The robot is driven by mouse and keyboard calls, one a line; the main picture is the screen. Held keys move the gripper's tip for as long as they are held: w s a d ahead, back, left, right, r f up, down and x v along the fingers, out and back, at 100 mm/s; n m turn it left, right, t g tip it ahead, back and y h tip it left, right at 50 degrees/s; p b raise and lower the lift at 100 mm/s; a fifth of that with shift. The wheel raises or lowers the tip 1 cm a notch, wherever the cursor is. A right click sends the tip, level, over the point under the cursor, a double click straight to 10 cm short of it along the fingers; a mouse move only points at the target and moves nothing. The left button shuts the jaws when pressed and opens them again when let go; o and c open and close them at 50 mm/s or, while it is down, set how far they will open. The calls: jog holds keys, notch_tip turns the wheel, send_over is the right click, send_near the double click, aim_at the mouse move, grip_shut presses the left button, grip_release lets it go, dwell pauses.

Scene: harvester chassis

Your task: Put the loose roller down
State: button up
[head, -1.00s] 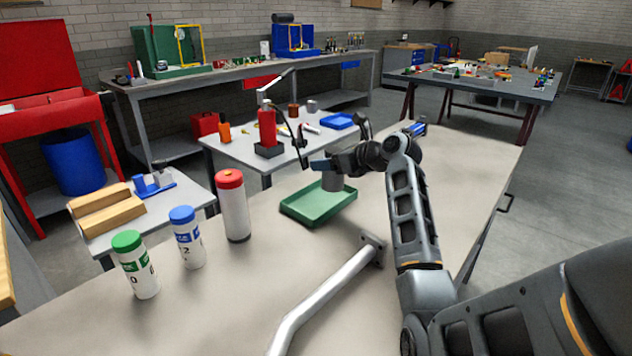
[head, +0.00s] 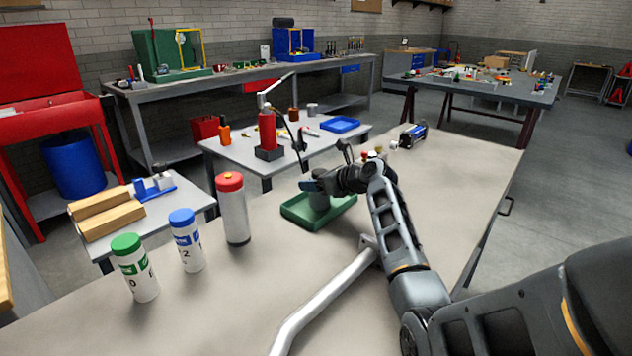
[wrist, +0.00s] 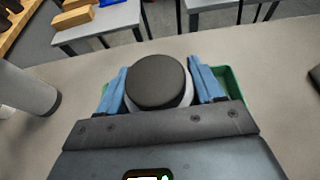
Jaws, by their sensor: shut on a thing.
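My gripper (head: 317,186) is shut on the roller, over the green tray (head: 296,221). The tray also shows behind the fingers in the wrist view (wrist: 234,84). The roller's lower end appears inside the tray's outline; I cannot tell whether it touches the tray floor.
A red-capped canister (head: 233,208) stands left of the tray, with a blue-capped (head: 187,240) and a green-capped one (head: 135,267) nearer. A bent metal tube (head: 322,300) lies in front. A blue and black device (head: 412,135) stands behind my arm. The bench's right side is mostly clear.

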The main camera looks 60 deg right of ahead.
jog(key=o, duration=1.5)
jog(key=shift+f, duration=0.1)
jog(key=shift+c, duration=0.2)
jog(key=shift+s, duration=0.1)
jog(key=v, duration=1.2)
